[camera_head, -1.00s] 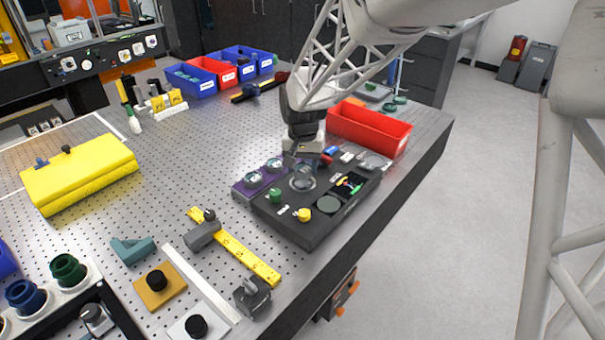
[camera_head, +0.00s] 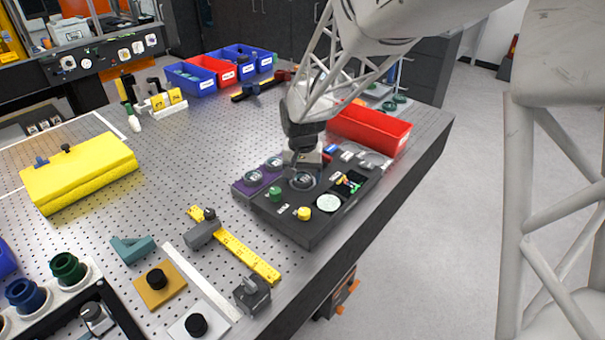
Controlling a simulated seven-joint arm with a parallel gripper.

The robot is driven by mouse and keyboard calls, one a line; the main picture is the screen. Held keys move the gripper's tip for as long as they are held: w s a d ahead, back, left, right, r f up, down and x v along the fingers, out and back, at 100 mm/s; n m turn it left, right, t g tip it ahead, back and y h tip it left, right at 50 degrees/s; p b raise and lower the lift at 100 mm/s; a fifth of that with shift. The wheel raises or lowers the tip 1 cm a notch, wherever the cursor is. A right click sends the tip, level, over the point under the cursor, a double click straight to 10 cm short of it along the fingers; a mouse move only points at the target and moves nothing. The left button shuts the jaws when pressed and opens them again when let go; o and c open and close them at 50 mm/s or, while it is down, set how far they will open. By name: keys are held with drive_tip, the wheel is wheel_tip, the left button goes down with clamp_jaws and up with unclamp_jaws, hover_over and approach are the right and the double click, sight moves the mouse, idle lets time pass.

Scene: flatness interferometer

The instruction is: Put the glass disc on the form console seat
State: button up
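The dark form console (camera_head: 318,228) lies on the perforated table near its right edge. A clear glass disc (camera_head: 303,181) appears to lie flat in the console's round seat, below my gripper. My gripper (camera_head: 301,170) points down just above and behind the disc. The fingertips are small and partly merge with the disc and console, so I cannot tell whether they touch it or how far apart they are. A purple block (camera_head: 246,190) with two more glass discs stands at the console's left.
A green knob (camera_head: 275,194) and a yellow knob (camera_head: 304,214) stick up from the console. A red bin (camera_head: 368,127) is behind right. A yellow rail (camera_head: 246,257) with grey clamps lies in front left. A yellow padded block (camera_head: 78,172) is far left. The middle table is clear.

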sight(304, 178)
drive_tip(key=shift+r, duration=0.15)
wheel_tip(304, 178, up, 12)
idle(1.0)
idle(0.5)
drive_tip(key=s+d+r+t, duration=0.1)
drive_tip(key=s+d, duration=0.3)
drive_tip(key=s, duration=0.6)
drive_tip(key=s+d+r+n, duration=0.1)
drive_tip(key=s+d, duration=0.3)
drive_tip(key=s, duration=0.7)
drive_tip(key=s+d+r+n+t, duration=0.1)
drive_tip(key=s+d, duration=0.3)
drive_tip(key=s, duration=0.7)
drive_tip(key=shift+d+t, duration=0.3)
drive_tip(key=shift+d, duration=0.1)
drive_tip(key=shift+w, duration=0.1)
